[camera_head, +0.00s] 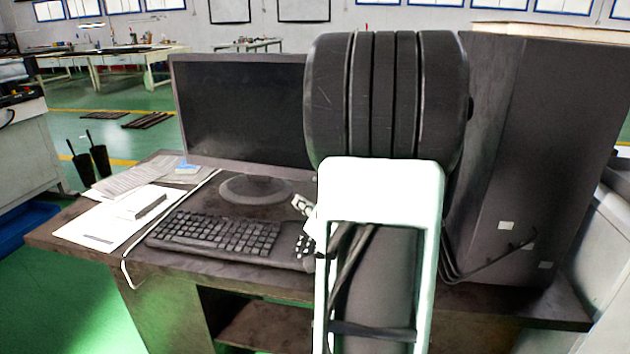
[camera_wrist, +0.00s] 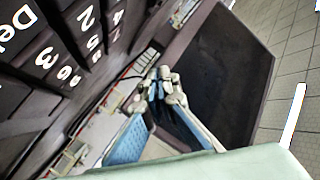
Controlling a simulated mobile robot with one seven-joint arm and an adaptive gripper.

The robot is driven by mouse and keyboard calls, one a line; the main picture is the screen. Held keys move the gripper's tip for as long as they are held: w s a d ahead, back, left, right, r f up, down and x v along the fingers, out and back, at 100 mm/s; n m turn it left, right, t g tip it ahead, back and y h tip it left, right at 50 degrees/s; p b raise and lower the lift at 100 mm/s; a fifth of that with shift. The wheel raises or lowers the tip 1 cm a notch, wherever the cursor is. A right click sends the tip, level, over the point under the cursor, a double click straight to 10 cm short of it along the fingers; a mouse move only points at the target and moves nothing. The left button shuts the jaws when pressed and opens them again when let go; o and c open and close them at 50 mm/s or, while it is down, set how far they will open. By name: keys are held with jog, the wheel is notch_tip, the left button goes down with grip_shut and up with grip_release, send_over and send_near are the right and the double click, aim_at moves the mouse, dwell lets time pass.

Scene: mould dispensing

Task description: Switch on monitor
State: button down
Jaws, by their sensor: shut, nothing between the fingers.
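The monitor (camera_head: 240,108) stands on the desk with a dark screen. My arm hides its right edge in the head view. In the wrist view the monitor (camera_wrist: 215,75) appears tilted, its dark screen right of and behind the fingertips. My gripper (camera_wrist: 160,76) is shut and empty, with blue pads on its fingers. Its tips overlap the monitor's edge in that view; I cannot tell whether they touch it. In the head view my arm hides most of the gripper. No power button can be made out.
A black keyboard (camera_head: 222,234) lies in front of the monitor; its number keys loom close in the wrist view (camera_wrist: 70,45). Papers (camera_head: 112,219) lie on the desk's left side. A tall dark case (camera_head: 535,150) stands on the right. A cable hangs over the desk's front edge.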

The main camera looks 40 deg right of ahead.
jog(key=shift+w+d+p, duration=0.1)
jog(key=shift+w+d, duration=0.7)
jog(key=shift+d, duration=0.35)
jog(key=shift+w+d+p, duration=0.1)
jog(key=shift+w+d, duration=0.7)
jog(key=shift+d, duration=0.4)
jog(key=shift+w+d+p, duration=0.1)
jog(key=shift+w+d, duration=0.7)
jog(key=shift+d, duration=0.35)
jog(key=shift+w+d, duration=0.25)
jog(key=shift+d, duration=0.1)
jog(key=shift+w+d, duration=0.25)
jog(key=shift+d, duration=0.05)
jog(key=shift+s+a, duration=0.5)
jog(key=shift+a, duration=0.2)
jog(key=shift+s+a, duration=0.7)
jog(key=shift+a, duration=0.35)
jog(key=shift+s+a, duration=0.7)
jog(key=shift+a, duration=0.3)
